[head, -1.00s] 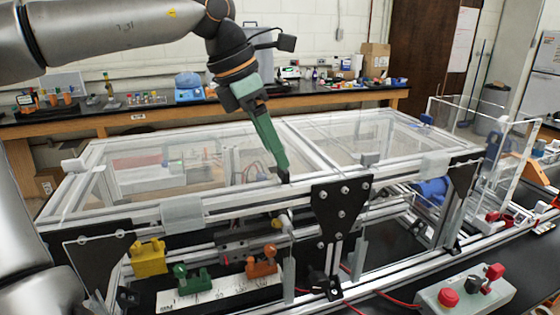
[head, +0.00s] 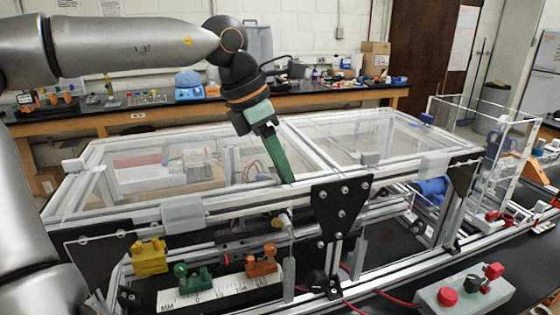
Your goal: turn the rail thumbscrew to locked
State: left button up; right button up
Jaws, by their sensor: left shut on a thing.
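My left gripper (head: 288,181) reaches down from the upper left. Its green fingers are shut at the front top rail (head: 240,198) of the extrusion frame, just left of the black joining plate. The rail thumbscrew is between the fingertips and hidden by them, so I cannot see which way it points or whether it is locked. My right gripper is not in view.
Clear panels (head: 345,135) cover the frame's top. The black plate (head: 341,205) stands close right of the fingers. Yellow (head: 149,258), green (head: 193,278) and orange (head: 262,262) clamps sit low by a ruler. A control box (head: 465,297) stands front right.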

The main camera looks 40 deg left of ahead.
pick_arm(q)
grip_shut()
jog(key=shift+m, duration=0.4)
jog(key=m, duration=0.1)
jog(key=m+g+h, duration=0.1)
jog(key=m, duration=0.1)
jog(key=shift+w+a+m, duration=0.15)
jog(key=shift+m, duration=0.15)
jog(key=m, duration=0.2)
jog(key=m+g+h, duration=0.1)
jog(key=m, duration=0.1)
jog(key=shift+w+m+g, duration=0.1)
jog(key=shift+m+g, duration=0.2)
jog(key=m+g, duration=0.1)
jog(key=m, duration=0.3)
jog(key=shift+w+m+g, duration=0.1)
jog(key=shift+m+g, duration=0.2)
jog(key=shift+g, duration=0.1)
jog(key=shift+w+m+g, duration=0.1)
jog(key=shift+m+g, duration=0.7)
jog(key=shift+m, duration=1.4)
